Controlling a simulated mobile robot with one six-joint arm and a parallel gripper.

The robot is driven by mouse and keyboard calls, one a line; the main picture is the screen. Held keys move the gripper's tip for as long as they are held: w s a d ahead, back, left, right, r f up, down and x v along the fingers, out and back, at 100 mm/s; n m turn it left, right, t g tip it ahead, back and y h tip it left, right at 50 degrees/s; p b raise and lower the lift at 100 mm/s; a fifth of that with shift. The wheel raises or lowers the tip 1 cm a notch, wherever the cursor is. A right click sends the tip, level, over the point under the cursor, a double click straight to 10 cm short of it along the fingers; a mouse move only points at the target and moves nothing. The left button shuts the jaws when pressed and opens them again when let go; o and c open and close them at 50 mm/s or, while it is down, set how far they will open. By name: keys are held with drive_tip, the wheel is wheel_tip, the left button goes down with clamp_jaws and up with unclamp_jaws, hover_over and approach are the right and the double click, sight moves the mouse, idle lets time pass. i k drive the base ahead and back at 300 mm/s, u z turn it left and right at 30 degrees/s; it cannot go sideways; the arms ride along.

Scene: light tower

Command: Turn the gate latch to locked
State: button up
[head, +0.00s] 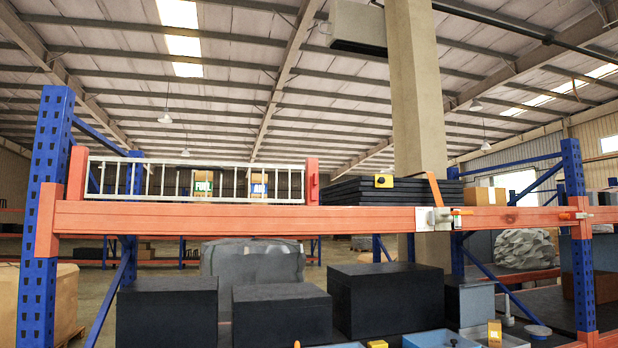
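A low cream barred gate (215,181) stands on the orange beam at the left, between two red-orange posts. A pale metal plate with a small orange-tipped lever (440,217) is fixed to the front of the beam, right of centre. A second small fitting with an orange handle (573,216) sits at the beam's right end, by the blue upright. I cannot tell which of these fittings is the gate latch, or whether it is locked. My gripper is not in view.
The orange beam (250,217) crosses the view between blue uprights. Behind the gate are boxes labelled FUEL (203,186) and AIR (258,187). Dark flat sheets (385,190) with a yellow piece are stacked right of it. Large dark boxes (282,313) fill the space below.

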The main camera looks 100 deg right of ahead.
sight(314, 179)
drive_tip(key=k, duration=1)
drive_tip(key=z, duration=0.8)
drive_tip(key=i, duration=0.75)
drive_tip(key=z, duration=0.45)
